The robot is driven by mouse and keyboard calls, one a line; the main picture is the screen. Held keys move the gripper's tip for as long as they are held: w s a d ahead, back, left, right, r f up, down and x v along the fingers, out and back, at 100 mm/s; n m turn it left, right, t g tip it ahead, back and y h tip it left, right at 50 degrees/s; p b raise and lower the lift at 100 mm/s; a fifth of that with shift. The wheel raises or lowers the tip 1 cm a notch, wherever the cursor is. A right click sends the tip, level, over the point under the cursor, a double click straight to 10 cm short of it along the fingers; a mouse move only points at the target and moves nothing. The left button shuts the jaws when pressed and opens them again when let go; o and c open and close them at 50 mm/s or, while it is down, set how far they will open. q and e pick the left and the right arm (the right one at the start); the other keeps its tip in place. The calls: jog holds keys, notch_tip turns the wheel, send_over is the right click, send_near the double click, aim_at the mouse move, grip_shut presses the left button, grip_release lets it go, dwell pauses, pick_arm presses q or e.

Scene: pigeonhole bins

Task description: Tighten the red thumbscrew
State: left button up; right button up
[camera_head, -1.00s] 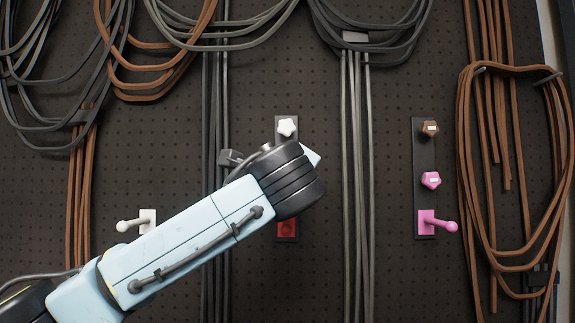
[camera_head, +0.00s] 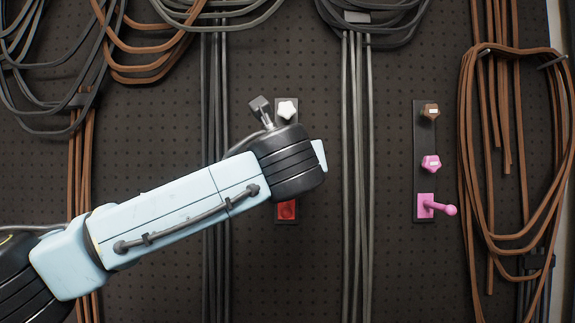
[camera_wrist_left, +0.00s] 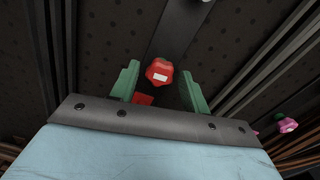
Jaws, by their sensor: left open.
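The red thumbscrew (camera_wrist_left: 159,72) shows in the left wrist view as a lobed knob with a white label, on a dark strip (camera_wrist_left: 184,30). In the head view my arm hides it. My left gripper (camera_wrist_left: 160,78) is open, with one green finger on each side of the thumbscrew. Small gaps show between the fingers and the knob, so it does not look gripped. A red square part (camera_head: 287,209) sits lower on the same strip and shows partly in the left wrist view (camera_wrist_left: 143,99). My left fingers are hidden in the head view. My right gripper is out of view.
A white knob (camera_head: 287,111) is above on the same strip. A strip to the right carries a brown knob (camera_head: 430,111), a pink knob (camera_head: 431,163) and a pink lever (camera_head: 437,207). Grey cables (camera_head: 357,180) run between the strips. Brown cables (camera_head: 467,180) hang far right.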

pick_arm(q)
jog(key=shift+s+b, duration=1.25)
jog(key=shift+s, duration=1.7)
jog(key=shift+s, duration=0.1)
